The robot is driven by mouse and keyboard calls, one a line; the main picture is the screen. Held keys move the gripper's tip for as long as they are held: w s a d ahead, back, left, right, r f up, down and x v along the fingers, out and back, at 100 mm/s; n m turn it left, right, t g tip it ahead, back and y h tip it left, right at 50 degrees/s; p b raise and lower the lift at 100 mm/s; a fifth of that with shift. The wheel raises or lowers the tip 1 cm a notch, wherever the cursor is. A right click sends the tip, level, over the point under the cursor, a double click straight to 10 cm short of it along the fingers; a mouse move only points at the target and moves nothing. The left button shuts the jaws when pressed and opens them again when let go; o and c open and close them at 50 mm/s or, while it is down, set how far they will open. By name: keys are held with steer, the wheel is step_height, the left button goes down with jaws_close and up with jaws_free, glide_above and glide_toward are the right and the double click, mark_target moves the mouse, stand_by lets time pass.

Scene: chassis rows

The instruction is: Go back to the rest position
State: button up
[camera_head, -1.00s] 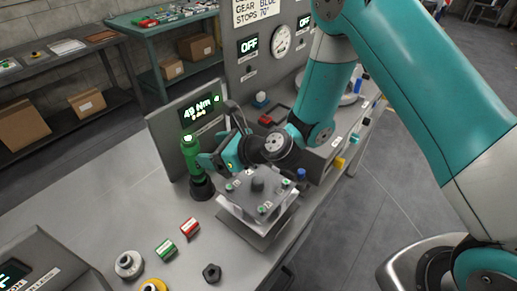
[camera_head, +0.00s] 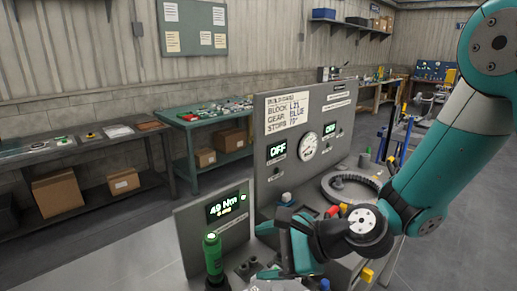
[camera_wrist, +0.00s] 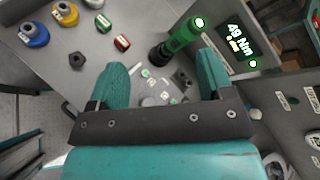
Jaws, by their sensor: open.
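My gripper (camera_wrist: 162,78) is open in the wrist view, with its two teal fingers apart and nothing held between them. In the head view, my gripper (camera_head: 275,262) is low in the picture, right of an upright green tool (camera_head: 213,257), and its fingertips are partly hard to make out. The green tool also shows in the wrist view (camera_wrist: 180,40), beyond the fingers and apart from them. A grey block with small parts on top (camera_wrist: 155,92) lies below, between the fingers in the picture, partly hidden by my gripper.
A display panel reading 49 Nm (camera_head: 228,208) stands behind the tool. A taller panel (camera_head: 300,135) with a gauge and two OFF readouts rises behind my arm. A dark ring (camera_head: 350,186) lies at right. Red and green blocks (camera_wrist: 122,43) and capped round parts lie on the bench.

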steer(key=s+d+r+n+g+h, duration=0.1)
steer(key=s+d+r+n+h, duration=0.2)
steer(key=s+d+n, duration=0.3)
steer(key=s+d+r+n+g+h, duration=0.2)
steer(key=s+d+r+n+h, duration=0.2)
steer(key=s+n, duration=0.6)
step_height(320, 180, up, 2)
steer(key=d+n, duration=0.2)
steer(key=n, duration=0.3)
steer(key=shift+s+d+r+g+h, duration=0.15)
steer(key=shift+d+g+h, duration=0.15)
steer(key=shift+d, duration=0.1)
